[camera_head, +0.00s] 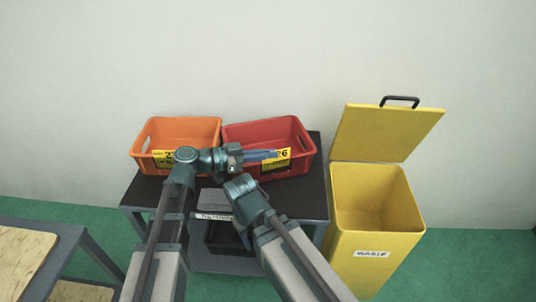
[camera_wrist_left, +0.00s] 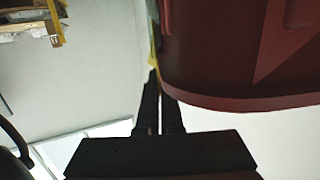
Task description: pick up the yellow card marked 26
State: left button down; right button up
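The yellow card marked 26 (camera_head: 283,155) is upright at the front of the red bin (camera_head: 304,140), partly covered by my left gripper. My left gripper (camera_head: 277,154) reaches across from the left, its fingertips at the card. In the left wrist view the card shows nearly edge-on as a thin yellow strip (camera_wrist_left: 153,48) beside the red bin wall (camera_wrist_left: 215,60). The left fingers (camera_wrist_left: 157,82) are close together at its edge and look shut on it. My right arm ends in front of the bins (camera_head: 241,187); its fingers cannot be made out.
An orange bin (camera_head: 180,124) with another yellow card (camera_head: 163,158) stands left of the red bin on a dark-topped cart (camera_head: 143,191). A yellow waste bin (camera_head: 372,254) with a raised lid stands at the right. A table (camera_head: 22,248) is at the lower left.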

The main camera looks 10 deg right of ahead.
pick_arm(q)
notch_tip(320, 180, up, 9)
jog(key=p, duration=0.8)
jog(key=shift+f, duration=0.15)
